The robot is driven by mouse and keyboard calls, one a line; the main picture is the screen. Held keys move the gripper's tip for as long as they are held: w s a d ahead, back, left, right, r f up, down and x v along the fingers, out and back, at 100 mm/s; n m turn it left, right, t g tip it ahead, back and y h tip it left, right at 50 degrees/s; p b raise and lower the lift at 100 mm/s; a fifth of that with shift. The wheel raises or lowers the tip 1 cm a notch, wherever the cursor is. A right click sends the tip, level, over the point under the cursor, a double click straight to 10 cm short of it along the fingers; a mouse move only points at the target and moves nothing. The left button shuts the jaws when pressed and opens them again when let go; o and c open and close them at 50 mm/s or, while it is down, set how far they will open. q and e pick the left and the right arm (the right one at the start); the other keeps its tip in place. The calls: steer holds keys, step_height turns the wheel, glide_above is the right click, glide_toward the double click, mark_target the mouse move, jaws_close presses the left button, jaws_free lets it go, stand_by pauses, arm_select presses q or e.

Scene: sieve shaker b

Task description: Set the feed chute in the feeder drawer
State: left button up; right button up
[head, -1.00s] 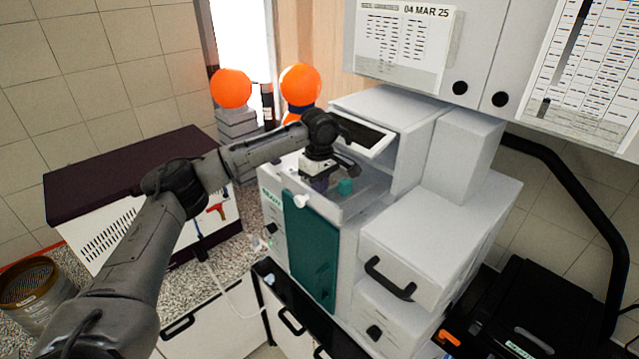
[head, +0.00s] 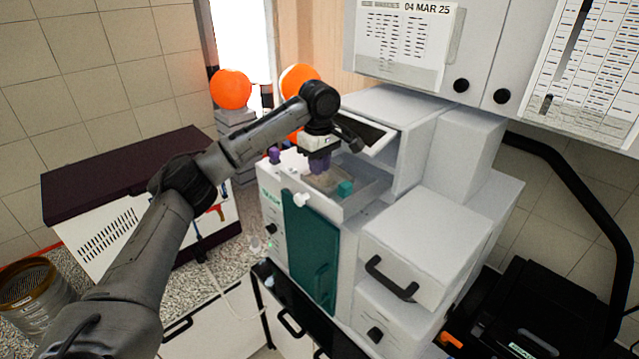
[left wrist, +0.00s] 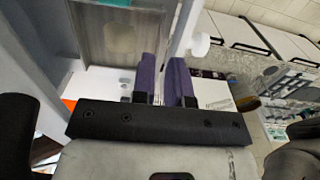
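The feeder drawer (head: 357,203) is the pulled-out, open-topped white tray at the upper front of the machine, with a white knob (head: 302,200) on its front. A beige-grey piece (head: 323,182), possibly the feed chute, lies inside beside a small teal block (head: 345,188). My left gripper (head: 320,168) points down above the drawer, over the beige piece. In the left wrist view its two purple fingers (left wrist: 163,82) stand apart with nothing clearly held between them. The drawer floor (left wrist: 92,45) shows beyond them. My right gripper is not in view.
A dark flap (head: 362,134) opens just behind my left gripper. A purple knob (head: 275,155) stands on the machine's left top. A teal door (head: 310,252) and a box with a black handle (head: 425,235) are below. Orange balls (head: 231,89) stand behind.

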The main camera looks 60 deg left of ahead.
arm_select(q)
step_height(320, 180, up, 6)
steer(key=p, duration=0.2)
steer(key=shift+r, duration=0.2)
stand_by(0.3)
